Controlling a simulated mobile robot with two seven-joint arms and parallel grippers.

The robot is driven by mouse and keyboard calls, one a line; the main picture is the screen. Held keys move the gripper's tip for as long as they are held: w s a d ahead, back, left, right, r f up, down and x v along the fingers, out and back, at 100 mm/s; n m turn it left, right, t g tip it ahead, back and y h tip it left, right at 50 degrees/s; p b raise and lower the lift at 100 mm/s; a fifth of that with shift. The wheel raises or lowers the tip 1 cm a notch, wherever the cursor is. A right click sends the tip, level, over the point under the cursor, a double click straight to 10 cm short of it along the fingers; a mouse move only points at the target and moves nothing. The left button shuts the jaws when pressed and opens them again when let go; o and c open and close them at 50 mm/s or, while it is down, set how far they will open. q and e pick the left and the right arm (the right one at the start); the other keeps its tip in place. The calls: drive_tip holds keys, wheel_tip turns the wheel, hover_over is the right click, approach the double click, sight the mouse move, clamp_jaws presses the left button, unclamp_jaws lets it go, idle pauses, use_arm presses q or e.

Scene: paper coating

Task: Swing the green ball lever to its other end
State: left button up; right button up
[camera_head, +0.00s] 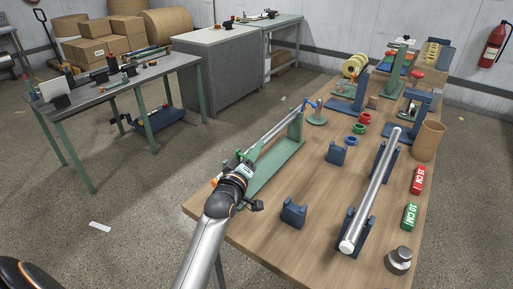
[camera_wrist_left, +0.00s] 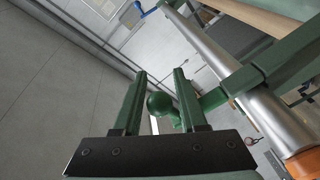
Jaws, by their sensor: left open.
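The green ball (camera_wrist_left: 159,103) of the lever shows in the left wrist view, between the two fingers of my left gripper (camera_wrist_left: 160,75). The fingers are apart and stand on either side of it; I cannot tell whether either touches it. The ball sits beside the silver roller (camera_wrist_left: 215,62) of the green-framed stand. In the head view my left gripper (camera_head: 244,168) is at the near end of the green stand (camera_head: 272,172), at the table's left edge. There the gripper hides the ball. My right gripper is not in view.
A large silver roller (camera_head: 372,190) lies on blue supports to the right. Blue blocks (camera_head: 293,213), a red block (camera_head: 417,180), a green block (camera_head: 410,215) and a metal weight (camera_head: 399,260) stand on the wooden table. Open floor lies left of the table.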

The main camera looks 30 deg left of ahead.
use_arm(q)
drive_tip(key=shift+s, duration=0.1)
clamp_jaws()
drive_tip(key=shift+r, duration=0.15)
idle(1.2)
